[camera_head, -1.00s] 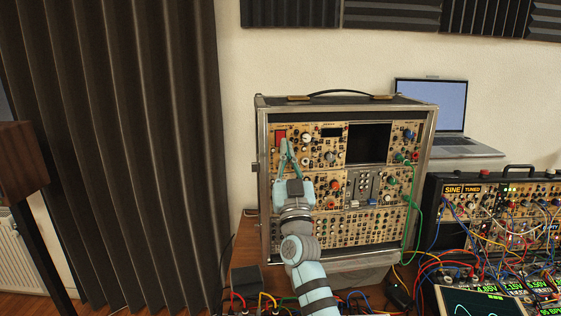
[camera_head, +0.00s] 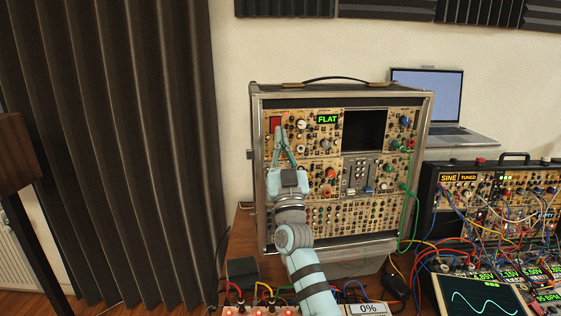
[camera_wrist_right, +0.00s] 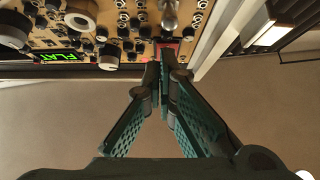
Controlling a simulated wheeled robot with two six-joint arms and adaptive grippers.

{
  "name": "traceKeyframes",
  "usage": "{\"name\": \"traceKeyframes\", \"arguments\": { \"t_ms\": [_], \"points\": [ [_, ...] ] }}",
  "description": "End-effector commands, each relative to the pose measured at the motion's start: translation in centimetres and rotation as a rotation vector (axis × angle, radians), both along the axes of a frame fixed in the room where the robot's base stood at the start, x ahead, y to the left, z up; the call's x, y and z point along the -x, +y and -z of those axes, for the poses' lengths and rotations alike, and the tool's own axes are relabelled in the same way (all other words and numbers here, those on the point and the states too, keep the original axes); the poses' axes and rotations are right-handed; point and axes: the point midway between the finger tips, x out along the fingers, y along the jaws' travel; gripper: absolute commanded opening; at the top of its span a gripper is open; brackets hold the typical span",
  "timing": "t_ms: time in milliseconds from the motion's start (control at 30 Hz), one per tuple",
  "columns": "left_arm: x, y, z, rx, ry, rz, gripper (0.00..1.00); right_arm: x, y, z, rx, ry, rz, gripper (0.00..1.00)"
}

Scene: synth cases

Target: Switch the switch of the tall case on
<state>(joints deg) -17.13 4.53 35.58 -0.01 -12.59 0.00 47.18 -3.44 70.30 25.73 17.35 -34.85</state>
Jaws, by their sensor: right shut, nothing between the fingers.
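The tall case (camera_head: 340,97) stands upright on the table against the wall, its front full of knobs and modules. Its red switch (camera_head: 275,123) is at the upper left of the front. My left gripper is not in view.
A laptop (camera_head: 428,95) is behind the case at the right. A lower black synth case (camera_head: 430,190) with many patch cables stands at the right. Cables and small modules lie in front. A dark curtain (camera_head: 110,150) hangs at the left.

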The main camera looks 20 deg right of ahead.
Motion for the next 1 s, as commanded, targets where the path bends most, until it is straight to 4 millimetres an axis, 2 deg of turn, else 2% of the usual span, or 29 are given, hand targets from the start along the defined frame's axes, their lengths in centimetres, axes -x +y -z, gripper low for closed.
{"name": "traceKeyframes", "arguments": {
  "t_ms": [167, 200, 400, 600, 1000],
  "points": [
    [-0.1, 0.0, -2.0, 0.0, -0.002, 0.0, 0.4, 1.8, 1.7, 0.2, -0.002, 0.003, -0.018, 0.0],
    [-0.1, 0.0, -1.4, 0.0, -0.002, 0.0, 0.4, 2.3, 1.9, 1.4, -0.001, 0.003, -0.018, 0.0],
    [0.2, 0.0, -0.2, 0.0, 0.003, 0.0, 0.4, 5.4, 2.1, 5.6, -0.001, 0.003, -0.015, 0.0],
    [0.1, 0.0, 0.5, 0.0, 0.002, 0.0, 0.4, 7.4, 2.3, 8.0, 0.0, 0.002, -0.012, 0.0],
    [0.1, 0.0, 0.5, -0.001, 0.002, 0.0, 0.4, 7.9, 2.5, 8.4, 0.0, 0.001, -0.015, 0.0]
  ]
}}
